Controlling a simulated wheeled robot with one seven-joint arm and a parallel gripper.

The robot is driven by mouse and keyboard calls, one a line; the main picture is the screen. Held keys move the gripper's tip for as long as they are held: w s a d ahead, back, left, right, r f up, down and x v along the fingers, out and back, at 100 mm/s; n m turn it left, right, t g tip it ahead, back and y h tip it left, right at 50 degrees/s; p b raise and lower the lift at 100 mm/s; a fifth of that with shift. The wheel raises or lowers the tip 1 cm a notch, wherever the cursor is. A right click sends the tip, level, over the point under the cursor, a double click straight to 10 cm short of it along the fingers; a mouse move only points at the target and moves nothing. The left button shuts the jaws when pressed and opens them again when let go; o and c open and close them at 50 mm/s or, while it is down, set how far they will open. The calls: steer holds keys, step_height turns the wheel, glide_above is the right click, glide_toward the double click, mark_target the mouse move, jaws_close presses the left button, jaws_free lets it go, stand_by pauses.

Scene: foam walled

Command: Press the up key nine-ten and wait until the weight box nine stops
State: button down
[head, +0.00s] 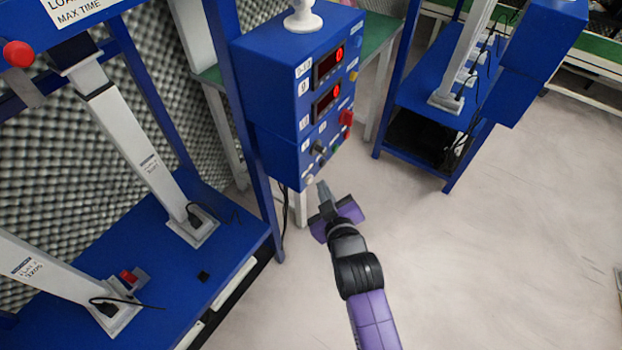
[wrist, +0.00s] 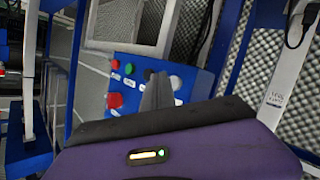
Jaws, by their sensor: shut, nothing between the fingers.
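A blue control box (head: 278,80) stands upright at the top centre of the head view. Its panel has two red-lit displays (head: 328,64), a red button (head: 347,117), a green button (head: 338,139), a black knob (head: 318,147) and a pale button (head: 310,179) low down. Labels are too small to read surely, so I cannot tell which is the up key. My gripper (head: 323,188) is shut and empty, just below and in front of the panel's lower edge. In the wrist view its fingers (wrist: 157,88) overlap the panel (wrist: 143,98); contact cannot be told. I cannot identify weight box nine.
A blue rig (head: 165,250) with white slanted columns (head: 137,155) and cables stands at left, backed by grey foam (head: 45,150). A red knob (head: 18,54) shows at upper left. Another blue stand (head: 425,95) is at upper right. The pale floor (head: 500,250) at right is clear.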

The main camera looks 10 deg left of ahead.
steer(key=shift+a, duration=0.15)
steer(key=shift+w+a, duration=0.15)
steer(key=shift+a, duration=0.1)
